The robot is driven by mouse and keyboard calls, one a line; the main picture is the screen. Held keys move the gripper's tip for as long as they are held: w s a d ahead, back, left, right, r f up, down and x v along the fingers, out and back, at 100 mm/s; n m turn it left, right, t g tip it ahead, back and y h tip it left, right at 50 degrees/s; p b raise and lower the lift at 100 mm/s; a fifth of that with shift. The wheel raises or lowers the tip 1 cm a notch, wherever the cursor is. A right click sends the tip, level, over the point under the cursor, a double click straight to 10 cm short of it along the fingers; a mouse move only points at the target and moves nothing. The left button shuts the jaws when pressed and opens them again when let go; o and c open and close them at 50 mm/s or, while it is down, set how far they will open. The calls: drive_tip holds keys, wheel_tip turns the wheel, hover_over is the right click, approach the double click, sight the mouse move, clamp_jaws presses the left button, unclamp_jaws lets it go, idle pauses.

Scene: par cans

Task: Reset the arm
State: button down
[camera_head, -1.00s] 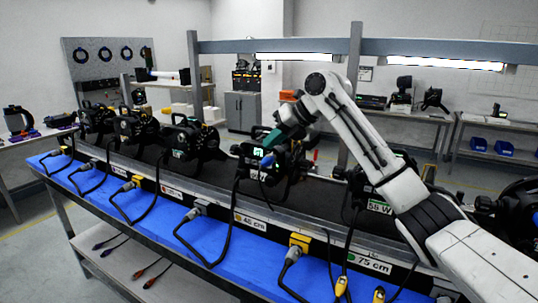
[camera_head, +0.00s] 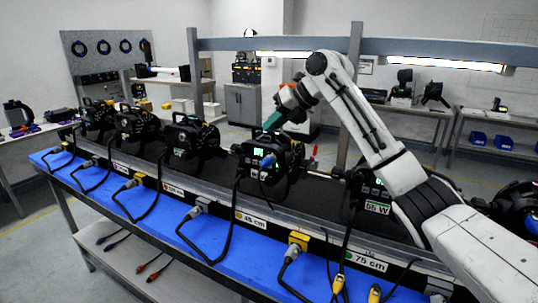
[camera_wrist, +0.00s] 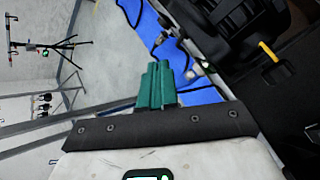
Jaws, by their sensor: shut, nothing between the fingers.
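My arm reaches in from the right in the head view and bends down at its elbow. My gripper (camera_head: 273,122) is above and just behind a black par can (camera_head: 262,152) with a lit green display, in the middle of the row. In the wrist view the green fingers of my gripper (camera_wrist: 157,80) are together with nothing between them. A blue plug (camera_head: 267,161) sits in the front of that par can. A black par can body also shows at the upper right of the wrist view (camera_wrist: 235,25), close to the fingers but apart from them.
Several more par cans stand along the bench, one (camera_head: 190,137) to the left. Black cables hang over the blue front ledge (camera_head: 215,237). A metal post (camera_head: 352,95) and overhead light bar (camera_head: 430,48) stand behind the arm. Air above the left par cans is clear.

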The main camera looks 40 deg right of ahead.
drive_tip(key=shift+f, duration=0.1)
drive_tip(key=s+a+f+m+g+y, duration=0.1)
drive_tip(key=s+a+f+m, duration=0.1)
drive_tip(key=a+f+m, duration=0.65)
drive_tip(key=s+a+f+m+g, duration=0.1)
drive_tip(key=s+a+f+m, duration=0.15)
drive_tip(key=a+f, duration=0.95)
drive_tip(key=s+a+f+m+g+b, duration=0.1)
drive_tip(key=s+a+f+m, duration=0.1)
drive_tip(key=s+f+m, duration=0.35)
drive_tip(key=s+a+f+m, duration=0.25)
drive_tip(key=s+f, duration=0.35)
drive_tip(key=f, duration=0.5)
drive_tip(key=s+d+f+m+g+h, duration=0.1)
drive_tip(key=s+f+m, duration=0.2)
drive_tip(key=s, duration=0.6)
drive_tip(key=s+d+f+m+g+h, duration=0.1)
drive_tip(key=s+f+m+g+h, duration=0.1)
drive_tip(key=s+m, duration=0.4)
drive_tip(key=s+d+f+m+g+h, duration=0.1)
drive_tip(key=s+m, duration=0.4)
drive_tip(key=s, duration=0.8)
wheel_tip(320, 180, down, 3)
drive_tip(key=shift+s+d+r+h, duration=0.2)
drive_tip(key=shift+s+d+h, duration=0.1)
drive_tip(key=shift+d+h, duration=0.2)
